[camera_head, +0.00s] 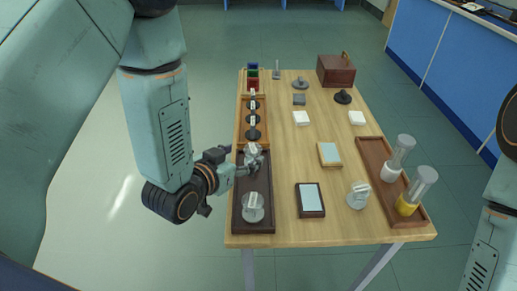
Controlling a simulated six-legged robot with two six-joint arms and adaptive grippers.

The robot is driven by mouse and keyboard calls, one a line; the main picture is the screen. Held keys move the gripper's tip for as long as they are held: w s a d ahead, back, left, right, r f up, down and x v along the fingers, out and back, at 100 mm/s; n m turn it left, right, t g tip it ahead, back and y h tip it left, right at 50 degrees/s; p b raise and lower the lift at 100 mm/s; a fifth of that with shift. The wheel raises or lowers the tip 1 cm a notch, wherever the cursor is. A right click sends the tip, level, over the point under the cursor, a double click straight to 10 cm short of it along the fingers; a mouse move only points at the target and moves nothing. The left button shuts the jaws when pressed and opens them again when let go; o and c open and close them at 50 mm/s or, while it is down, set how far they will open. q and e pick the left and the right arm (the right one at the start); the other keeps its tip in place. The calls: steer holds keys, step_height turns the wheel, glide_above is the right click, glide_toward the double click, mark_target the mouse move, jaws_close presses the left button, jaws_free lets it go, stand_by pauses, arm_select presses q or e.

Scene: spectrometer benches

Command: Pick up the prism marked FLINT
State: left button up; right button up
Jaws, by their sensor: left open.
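A dark tray (240,226) lies along the left edge of the wooden table. A clear prism on a round base (253,207) stands in its near part. A second clear piece (253,151) stands at its far end, partly hidden by my left gripper (250,168). My left gripper is open and low over the tray, close to this far piece; I cannot tell whether it touches. A third clear piece on a round base (359,195) stands right of centre. No FLINT marking is readable on any. My right gripper is out of view; only part of that arm shows.
A brown tray (376,158) at right holds two clear cylinders, one with a yellow base. Framed plates (311,200) and white squares lie mid-table. An orange-brown rack (240,132) with black-based pieces adjoins the dark tray. A wooden box (336,71) stands at back.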

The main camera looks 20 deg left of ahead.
mark_target(252, 148)
arm_select(q)
steer(key=shift+w+d+f, duration=0.2)
steer(key=shift+w+d, duration=0.05)
steer(key=shift+w, duration=0.25)
steer(key=shift+w+f, duration=0.3)
steer(key=shift+w, duration=0.25)
steer(key=x, duration=0.2)
steer(key=b+x, duration=0.1)
steer(key=shift+w+a+f, duration=0.25)
steer(key=shift+w+f, duration=0.05)
steer(key=shift+w, duration=0.05)
steer(key=shift+w+d+f, duration=0.15)
steer(key=shift+w+d, duration=0.05)
steer(key=shift+w, duration=0.25)
steer(key=shift+c, duration=0.2)
